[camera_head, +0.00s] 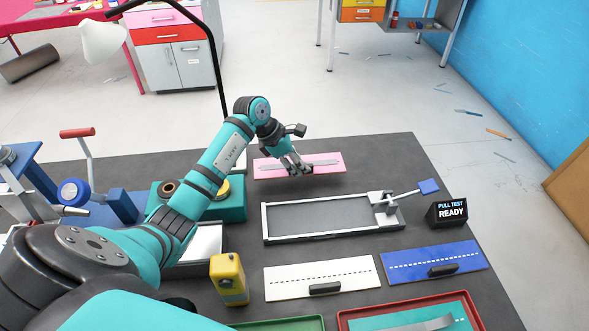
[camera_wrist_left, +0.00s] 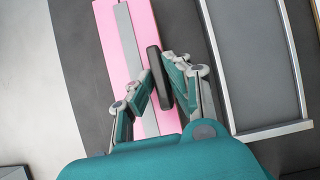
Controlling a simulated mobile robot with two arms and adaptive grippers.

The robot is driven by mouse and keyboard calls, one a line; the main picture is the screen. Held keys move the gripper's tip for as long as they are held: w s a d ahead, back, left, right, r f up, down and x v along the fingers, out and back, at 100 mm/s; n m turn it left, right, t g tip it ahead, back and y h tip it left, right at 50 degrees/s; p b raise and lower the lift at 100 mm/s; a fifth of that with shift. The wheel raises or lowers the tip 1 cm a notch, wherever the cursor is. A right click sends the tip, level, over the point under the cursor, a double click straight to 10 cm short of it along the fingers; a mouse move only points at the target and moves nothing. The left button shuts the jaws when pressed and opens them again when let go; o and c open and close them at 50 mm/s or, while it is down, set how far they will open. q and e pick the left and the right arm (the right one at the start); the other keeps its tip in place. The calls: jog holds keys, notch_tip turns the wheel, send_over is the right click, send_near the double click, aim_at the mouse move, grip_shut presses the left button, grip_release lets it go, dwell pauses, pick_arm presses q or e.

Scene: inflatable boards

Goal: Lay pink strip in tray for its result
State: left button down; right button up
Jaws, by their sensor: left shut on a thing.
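The pink strip (camera_head: 325,168) lies along the far side of the dark table, with a grey band down its length. It also shows in the wrist view (camera_wrist_left: 121,57). My left gripper (camera_head: 298,168) is over its middle, shut on the strip's black handle (camera_wrist_left: 159,77). I cannot tell whether the strip is raised off the table. At the front edge are a green tray (camera_head: 318,323), partly cut off, and a red tray (camera_head: 345,317) holding a teal board with a grey band. My right gripper is not in view.
A metal-framed pull tester (camera_head: 265,222) with a blue lever stands in front of the strip, beside a sign (camera_head: 451,212) reading "PULL TEST READY". White (camera_head: 285,277) and blue (camera_head: 405,262) boards with black handles lie nearer. A yellow device (camera_head: 229,275) stands left of them.

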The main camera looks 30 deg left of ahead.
pick_arm(q)
notch_tip(320, 180, down, 3)
jog(key=shift+d+f+p, duration=0.1)
jog(key=shift+p, duration=0.2)
jog(key=shift+f, duration=0.5)
jog(key=c, duration=1.3)
grip_release()
jog(key=shift+f, duration=0.1)
